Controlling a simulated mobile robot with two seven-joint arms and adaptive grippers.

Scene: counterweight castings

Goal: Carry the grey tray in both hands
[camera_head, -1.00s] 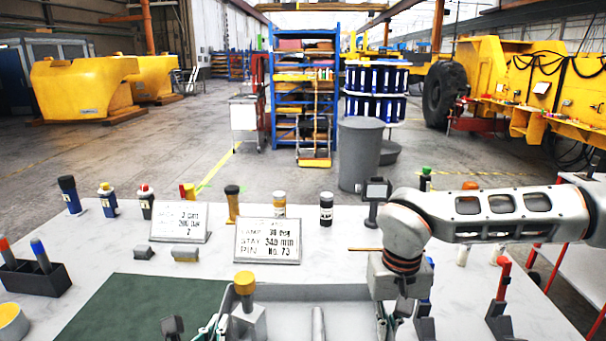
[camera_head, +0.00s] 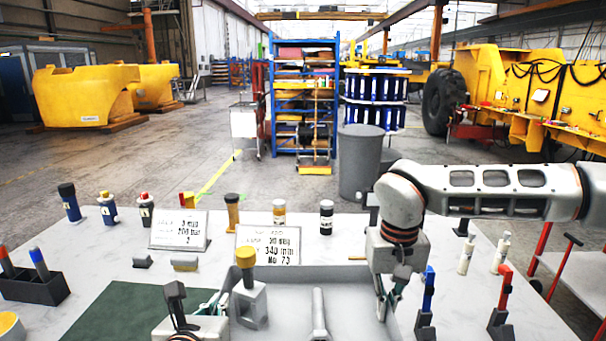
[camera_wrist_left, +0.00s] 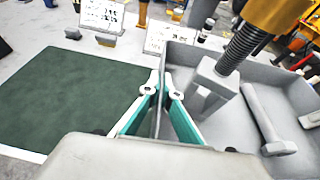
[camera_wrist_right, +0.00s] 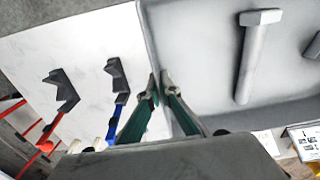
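The grey tray (camera_head: 345,276) is in front of me, with a yellow-capped clamp (camera_head: 248,300) and a grey bolt (camera_head: 319,315) inside. My left gripper (camera_head: 213,304) is at its left side; in the left wrist view its fingers (camera_wrist_left: 161,92) are closed on the tray wall. My right gripper (camera_head: 388,303) is at its right side; in the right wrist view its fingers (camera_wrist_right: 160,85) are closed on the opposite wall. The tray looks roughly level. Its front is cut off in the head view, and its clearance above the table cannot be told.
A sign (camera_head: 268,243) stands just behind the tray, another sign (camera_head: 180,230) farther left. A green mat (camera_head: 115,312) lies left. A pen holder (camera_head: 38,287) is at far left. Blue-topped (camera_head: 427,300) and red-topped (camera_head: 502,300) clamps stand right. Bottles line the back.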

